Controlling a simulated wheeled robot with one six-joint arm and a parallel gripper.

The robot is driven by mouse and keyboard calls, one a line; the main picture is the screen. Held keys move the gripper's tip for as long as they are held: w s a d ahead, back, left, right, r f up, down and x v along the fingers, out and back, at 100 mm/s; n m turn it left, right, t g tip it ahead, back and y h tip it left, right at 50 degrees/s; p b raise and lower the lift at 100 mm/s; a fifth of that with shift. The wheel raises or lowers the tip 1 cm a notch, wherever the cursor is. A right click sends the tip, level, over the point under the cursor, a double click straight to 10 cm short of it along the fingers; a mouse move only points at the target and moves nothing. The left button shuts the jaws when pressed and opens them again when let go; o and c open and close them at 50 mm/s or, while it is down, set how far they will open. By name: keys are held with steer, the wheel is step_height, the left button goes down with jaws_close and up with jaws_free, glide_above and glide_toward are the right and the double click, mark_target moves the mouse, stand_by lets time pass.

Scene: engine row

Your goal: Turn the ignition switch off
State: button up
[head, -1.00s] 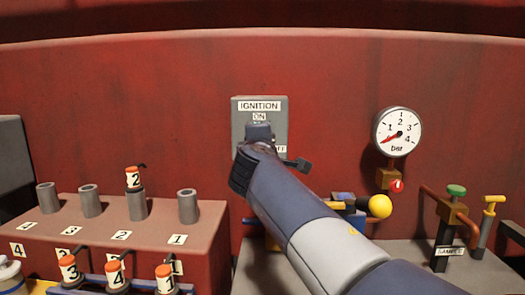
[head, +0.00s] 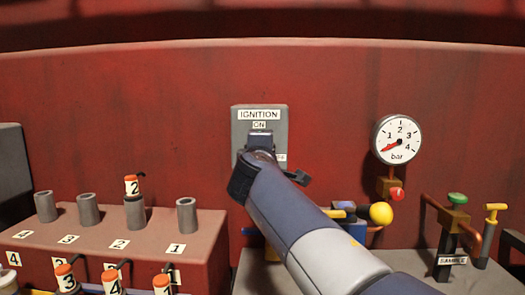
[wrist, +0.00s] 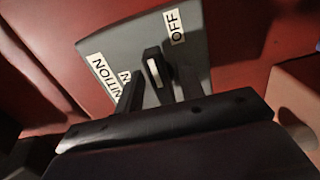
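The ignition switch (head: 281,122) is a grey plate on the red wall, with an IGNITION label, an ON label below it and a partly hidden OFF label at its right. In the wrist view its plate (wrist: 225,35) appears turned, with OFF near the top. A dark switch lever (wrist: 155,70) with a white stripe points between the ON and OFF labels there. My gripper (wrist: 161,88) has one finger on each side of the lever and looks open, with small gaps. In the head view my gripper and arm hide the lever.
A pressure gauge (head: 397,139) and a yellow ball knob (head: 381,213) are to the right. A sample valve with a green knob (head: 457,199) is farther right. Several grey sockets (head: 187,215) and orange-capped numbered plugs (head: 133,188) stand at left.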

steer(key=s, duration=0.5)
steer(key=s+b, duration=0.1)
steer(key=s, duration=0.4)
steer(key=shift+s+a, duration=0.2)
steer(key=shift+s, duration=0.2)
steer(key=shift+w, duration=0.1)
steer(key=w, duration=0.5)
steer(key=w+p, duration=0.1)
steer(key=w, duration=0.4)
steer(key=shift+w+d, duration=0.2)
steer(key=shift+w, duration=0.1)
steer(key=n+p, duration=0.6)
steer(key=shift+a+r+p, duration=0.1)
steer(key=shift+r+p, duration=0.25)
stand_by(1.2)
